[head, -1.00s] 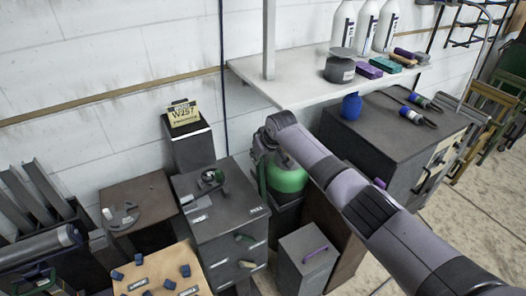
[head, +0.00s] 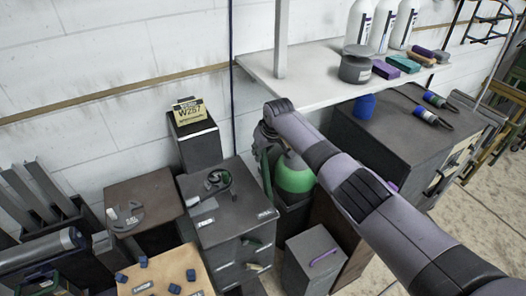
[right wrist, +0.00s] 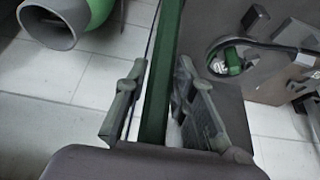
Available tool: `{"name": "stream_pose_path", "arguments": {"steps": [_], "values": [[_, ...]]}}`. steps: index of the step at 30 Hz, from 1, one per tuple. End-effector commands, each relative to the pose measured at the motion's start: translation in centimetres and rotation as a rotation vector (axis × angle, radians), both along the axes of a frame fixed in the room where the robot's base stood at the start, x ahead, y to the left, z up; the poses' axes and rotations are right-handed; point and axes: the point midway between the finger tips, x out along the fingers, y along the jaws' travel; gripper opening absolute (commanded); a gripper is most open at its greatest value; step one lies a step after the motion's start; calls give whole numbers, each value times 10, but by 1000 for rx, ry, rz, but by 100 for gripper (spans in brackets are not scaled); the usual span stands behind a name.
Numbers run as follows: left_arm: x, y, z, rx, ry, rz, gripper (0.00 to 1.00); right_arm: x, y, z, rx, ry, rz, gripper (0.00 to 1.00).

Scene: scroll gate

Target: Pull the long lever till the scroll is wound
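A long green bar (right wrist: 163,75), possibly the lever, runs between the two fingers of my right gripper (right wrist: 162,98) in the right wrist view. The fingers are apart, with a gap visible on the bar's left; I cannot tell whether the right finger touches it. In the head view my right arm reaches in from the lower right and its end is by a rounded green object (head: 294,173) beside the cabinets; the fingers are mostly hidden there. My left gripper is not in view. I cannot pick out the scroll.
A white shelf (head: 310,92) with bottles and small blocks is above my arm. A dark cabinet (head: 228,212) and a wooden-topped stand (head: 165,272) are to the left. A grey box (head: 310,262) stands below the arm. A grey pipe opening (right wrist: 52,22) is left of the bar.

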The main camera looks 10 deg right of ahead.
Motion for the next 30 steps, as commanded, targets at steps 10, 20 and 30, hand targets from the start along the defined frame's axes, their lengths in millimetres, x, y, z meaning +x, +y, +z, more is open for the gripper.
{"name": "stream_pose_path", "arguments": {"steps": [10, 20, 30], "values": [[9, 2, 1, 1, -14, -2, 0, -1, 0, -1, 0, 2, -1, 38], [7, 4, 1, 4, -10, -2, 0, -4, -2, 9, 2, 1, 1, 38], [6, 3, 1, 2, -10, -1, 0, -24, -9, 59, 2, -3, 0, 38]]}}
